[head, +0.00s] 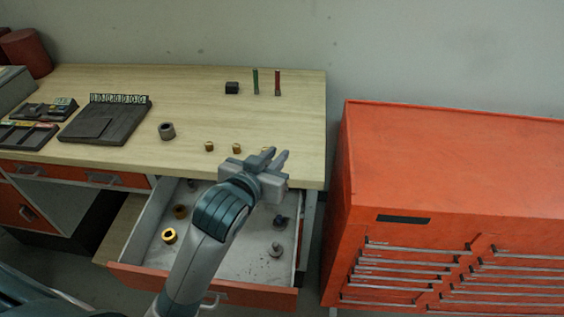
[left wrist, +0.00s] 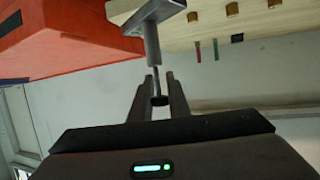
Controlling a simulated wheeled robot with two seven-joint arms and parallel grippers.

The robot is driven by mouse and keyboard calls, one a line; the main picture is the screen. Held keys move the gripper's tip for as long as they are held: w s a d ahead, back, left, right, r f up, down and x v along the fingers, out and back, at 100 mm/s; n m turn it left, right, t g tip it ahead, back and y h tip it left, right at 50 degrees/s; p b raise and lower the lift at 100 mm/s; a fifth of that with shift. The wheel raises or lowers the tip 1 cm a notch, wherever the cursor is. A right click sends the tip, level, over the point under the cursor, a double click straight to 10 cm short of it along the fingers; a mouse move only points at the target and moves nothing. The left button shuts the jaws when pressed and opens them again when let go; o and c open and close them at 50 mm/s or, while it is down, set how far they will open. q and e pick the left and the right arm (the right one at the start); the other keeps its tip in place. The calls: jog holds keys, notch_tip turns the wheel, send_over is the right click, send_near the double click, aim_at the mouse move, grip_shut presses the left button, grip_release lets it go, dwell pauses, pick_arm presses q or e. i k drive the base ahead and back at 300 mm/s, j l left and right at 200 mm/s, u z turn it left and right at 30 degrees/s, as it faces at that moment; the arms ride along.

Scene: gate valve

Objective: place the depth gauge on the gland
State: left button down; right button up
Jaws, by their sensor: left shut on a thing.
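My left gripper (head: 278,156) is over the table's front edge and the back of the open drawer. In the left wrist view my left gripper (left wrist: 156,76) is shut on a grey metal T-shaped piece, which looks like the depth gauge (left wrist: 151,42). Its wide crosspiece lies beyond the fingertips, and a thin rod with a dark end runs back between the fingers. In the head view I cannot clearly separate the gauge from the gripper. I cannot tell which part is the gland. My right gripper is not in view.
The open drawer (head: 145,237) holds a brass ring (head: 169,236) and several other parts. The wooden table (head: 190,88) carries small brass pieces (head: 209,147), a grey nut (head: 167,131), a black block (head: 232,88) and upright green and red pegs (head: 277,83). An orange cabinet (head: 440,160) stands right.

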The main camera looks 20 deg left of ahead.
aim_at(166, 126)
jog(key=k+j, duration=0.1)
jog(key=j, duration=0.25)
jog(key=j+z, duration=0.1)
jog(key=j, duration=0.3)
jog(key=k+j, duration=0.15)
jog(key=j, duration=0.2)
jog(key=k+j+z, duration=0.1)
jog(key=j, duration=0.25)
jog(key=i+j, duration=0.15)
jog(key=j, duration=0.2)
jog(key=i+j+z, duration=0.15)
jog(key=j, duration=0.2)
jog(key=i+j, duration=0.15)
jog(key=j, duration=0.25)
jog(key=i+z, duration=0.05)
